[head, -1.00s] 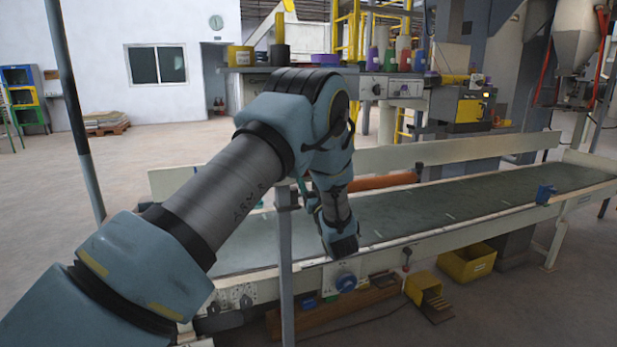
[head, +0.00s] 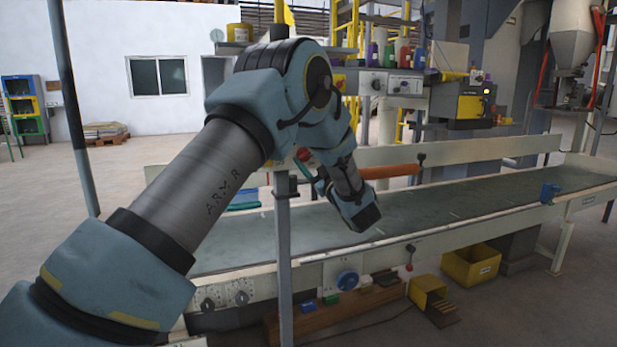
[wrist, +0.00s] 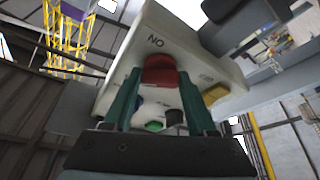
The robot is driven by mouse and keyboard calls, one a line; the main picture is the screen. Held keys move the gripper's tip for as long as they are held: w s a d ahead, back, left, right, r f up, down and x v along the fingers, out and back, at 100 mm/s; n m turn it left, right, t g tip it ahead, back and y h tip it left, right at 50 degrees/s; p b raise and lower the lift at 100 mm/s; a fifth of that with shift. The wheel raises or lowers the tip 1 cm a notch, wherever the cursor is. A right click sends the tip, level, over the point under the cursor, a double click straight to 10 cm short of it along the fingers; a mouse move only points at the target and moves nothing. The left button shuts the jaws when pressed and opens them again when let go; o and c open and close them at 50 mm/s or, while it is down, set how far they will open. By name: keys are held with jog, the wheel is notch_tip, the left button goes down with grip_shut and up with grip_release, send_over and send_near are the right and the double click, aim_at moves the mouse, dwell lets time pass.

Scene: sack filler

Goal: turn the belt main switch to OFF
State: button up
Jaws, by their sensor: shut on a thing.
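The belt main switch is a red knob (wrist: 160,70) on a pale control box (wrist: 190,45) in the wrist view. Lettering reading "NO", apparently an inverted ON, lies just beyond the knob. My gripper (wrist: 160,85) has its two teal fingers on either side of the knob and is shut on it. The hidden side of the knob does not show its exact angle. In the head view, my gripper (head: 305,163) is small and partly hidden near the grey post, and a red part (head: 303,154) shows at its fingertips.
A green button (wrist: 154,126) and a yellow part (wrist: 215,94) sit close to the fingers on the box. The grey post (head: 283,260) stands before the long conveyor belt (head: 450,215). A blue rotary knob (head: 348,281) is on the conveyor's front side.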

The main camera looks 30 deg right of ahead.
jog(key=n+g+y+b, duration=0.1)
jog(key=n+b, duration=0.3)
jog(key=n+g+y+b, duration=0.1)
jog(key=n+y+b, duration=0.1)
jog(key=n+b, duration=0.1)
jog(key=shift+d+f+n+b, duration=0.15)
jog(key=shift+n+b, duration=0.25)
jog(key=shift+n, duration=0.2)
jog(key=shift+r+n+g+b, duration=0.2)
jog(key=shift+n+g+b, duration=0.45)
jog(key=shift+n+b, duration=0.7)
jog(key=shift+r+n+g+b, duration=0.15)
jog(key=shift+n+g+b, duration=0.65)
jog(key=shift+n, duration=0.85)
jog(key=o, duration=1.4)
jog(key=shift+r, duration=0.1)
jog(key=shift+c, duration=0.2)
jog(key=v, duration=1.1)
